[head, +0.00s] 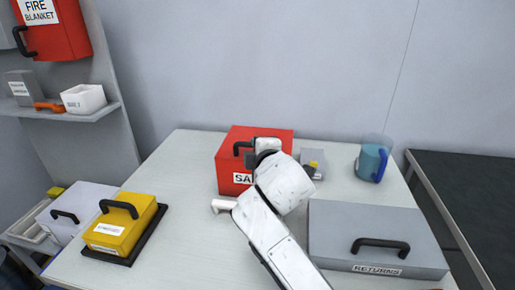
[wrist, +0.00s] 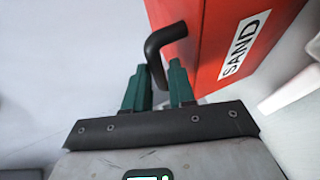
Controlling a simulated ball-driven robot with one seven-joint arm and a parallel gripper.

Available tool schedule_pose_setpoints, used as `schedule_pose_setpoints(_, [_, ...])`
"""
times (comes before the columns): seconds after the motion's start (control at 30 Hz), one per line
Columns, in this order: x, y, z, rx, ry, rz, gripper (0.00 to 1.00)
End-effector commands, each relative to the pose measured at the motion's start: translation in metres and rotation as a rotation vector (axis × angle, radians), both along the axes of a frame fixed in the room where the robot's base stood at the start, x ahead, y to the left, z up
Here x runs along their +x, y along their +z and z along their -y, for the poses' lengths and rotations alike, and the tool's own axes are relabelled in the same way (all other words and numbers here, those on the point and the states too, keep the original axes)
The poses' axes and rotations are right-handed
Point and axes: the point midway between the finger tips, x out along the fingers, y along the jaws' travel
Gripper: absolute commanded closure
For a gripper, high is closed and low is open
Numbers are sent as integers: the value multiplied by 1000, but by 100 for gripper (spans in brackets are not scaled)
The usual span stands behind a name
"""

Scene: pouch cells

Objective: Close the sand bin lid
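The red sand bin (head: 228,160) stands at the back middle of the white table. Its white label is partly hidden by my arm in the head view, and reads SAND in the wrist view (wrist: 244,42). The lid looks flat on the bin in the head view; I cannot make out a gap at its edge. A black bar handle (wrist: 164,36) stands on the lid. My gripper (wrist: 158,68) has its two green fingers on either side of the handle's bar, which fills the gap between them. In the head view my arm hides the fingers.
A grey RETURNS box (head: 375,225) stands at the front right, and a yellow box (head: 125,228) on a black mat at the left. A small grey item (head: 313,160) and a blue-handled jug (head: 373,160) stand right of the bin. The table's middle left is clear.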

Motion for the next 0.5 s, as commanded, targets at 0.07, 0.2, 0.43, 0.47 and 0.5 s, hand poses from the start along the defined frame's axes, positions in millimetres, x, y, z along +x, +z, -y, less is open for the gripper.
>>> schedule_pose_setpoints(0.07, [-1, -11, -1, -3, -1, -20, 74])
schedule_pose_setpoints(0.2, [-1, -10, -1, -3, 0, -18, 60])
schedule_pose_setpoints(0.43, [0, -8, 0, -2, -1, -14, 58])
schedule_pose_setpoints(0.47, [0, -8, 0, -2, -1, -14, 58])
schedule_pose_setpoints(0.5, [-1, -7, 0, -2, -1, -13, 58])
